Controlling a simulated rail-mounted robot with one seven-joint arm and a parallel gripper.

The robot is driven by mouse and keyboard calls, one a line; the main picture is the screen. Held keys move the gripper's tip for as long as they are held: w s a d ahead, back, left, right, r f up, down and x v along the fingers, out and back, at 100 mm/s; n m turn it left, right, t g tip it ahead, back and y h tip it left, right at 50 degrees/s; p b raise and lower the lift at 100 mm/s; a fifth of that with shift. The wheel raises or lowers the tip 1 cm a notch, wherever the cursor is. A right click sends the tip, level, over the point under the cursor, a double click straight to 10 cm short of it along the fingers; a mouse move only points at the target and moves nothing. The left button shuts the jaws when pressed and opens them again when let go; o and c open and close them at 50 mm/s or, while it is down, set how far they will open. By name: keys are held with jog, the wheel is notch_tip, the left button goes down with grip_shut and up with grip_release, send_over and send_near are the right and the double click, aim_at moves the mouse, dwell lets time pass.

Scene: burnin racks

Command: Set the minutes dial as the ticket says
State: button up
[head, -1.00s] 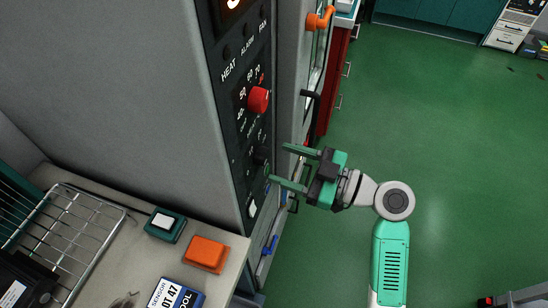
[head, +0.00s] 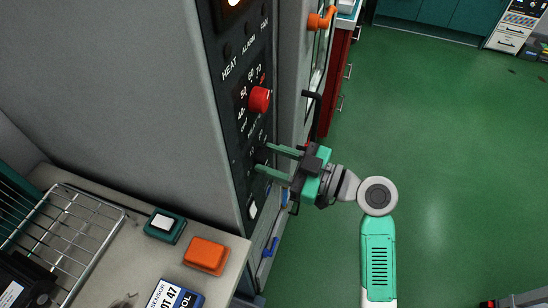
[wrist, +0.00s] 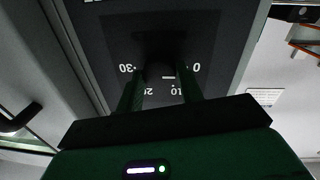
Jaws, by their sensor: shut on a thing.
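The black minutes dial (wrist: 160,62) sits on the dark control panel (wrist: 215,40), with 0, 10, 20 and 30 printed around it, upside down in the wrist view. A light mark (wrist: 168,77) shows on the dial between the 10 and 20 labels, nearer the 10. My gripper (head: 262,160) has its green fingers on either side of the dial, shut on it. The fingers hide part of the dial in both views. No ticket can be made out.
A dark door handle (head: 313,103) stands to the right. A bench (head: 222,262) at lower left holds a wire rack, an orange block (head: 206,256) and a teal box (head: 165,226).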

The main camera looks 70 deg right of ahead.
jog(key=shift+r, duration=0.1)
jog(key=shift+r+m+p, duration=0.2)
jog(key=shift+m+p, duration=1)
jog(key=shift+p, duration=0.05)
jog(key=m+p, duration=0.3)
jog(key=shift+p, duration=0.35)
jog(key=m+p, duration=0.6)
jog(key=shift+r+m+g+y+p, duration=0.1)
jog(key=shift+m+g+y+p, duration=0.2)
jog(key=shift+g+p, duration=0.1)
jog(key=m+p, duration=0.5)
jog(key=p, duration=0.1)
jog(key=shift+d+m+y, duration=0.1)
jog(key=shift+m+y, duration=0.2)
jog(key=shift+m, duration=0.1)
jog(key=m+p, duration=0.2)
jog(key=m, duration=0.1)
jog(key=m+p, duration=0.1)
jog(key=p, duration=0.1)
jog(key=shift+f+y, duration=0.25)
jog(key=shift+y, duration=0.05)
jog(key=shift+f+m, duration=0.1)
jog(key=shift+m, duration=0.3)
